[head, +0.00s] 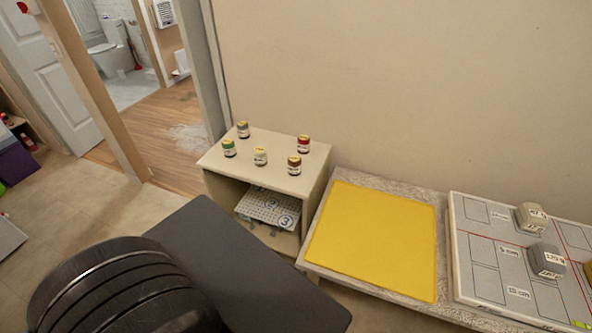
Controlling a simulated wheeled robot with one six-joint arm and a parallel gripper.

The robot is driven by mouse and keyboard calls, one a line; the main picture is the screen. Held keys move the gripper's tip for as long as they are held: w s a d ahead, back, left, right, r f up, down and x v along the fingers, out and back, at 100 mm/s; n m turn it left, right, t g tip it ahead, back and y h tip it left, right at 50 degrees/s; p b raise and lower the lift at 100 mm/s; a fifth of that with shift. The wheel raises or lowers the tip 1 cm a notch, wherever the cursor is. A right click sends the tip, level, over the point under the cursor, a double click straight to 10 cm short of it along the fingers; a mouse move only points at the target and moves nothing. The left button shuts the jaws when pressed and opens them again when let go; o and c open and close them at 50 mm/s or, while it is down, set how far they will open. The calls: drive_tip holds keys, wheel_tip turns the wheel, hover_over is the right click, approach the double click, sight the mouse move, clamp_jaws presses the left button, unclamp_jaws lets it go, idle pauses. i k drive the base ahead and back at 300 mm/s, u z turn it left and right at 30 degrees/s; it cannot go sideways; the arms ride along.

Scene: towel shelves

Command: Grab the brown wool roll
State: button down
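The brown wool roll (294,166) stands upright at the front right of a small cream cabinet top (244,135). It is a small cylinder with a brown band at the top and a pale lower part. A red-banded roll (303,145) stands just behind it, and a cream one (260,157) is to its left. My gripper is not in view. Nothing visible touches the brown roll.
A green roll (229,148) and a grey roll (243,130) stand on the cabinet's left side. A numbered board (268,208) sits in its open shelf.

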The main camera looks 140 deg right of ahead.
sight(294, 162)
drive_tip(key=z, duration=3.05)
drive_tip(key=i, duration=1.6)
drive_tip(key=z, duration=2.7)
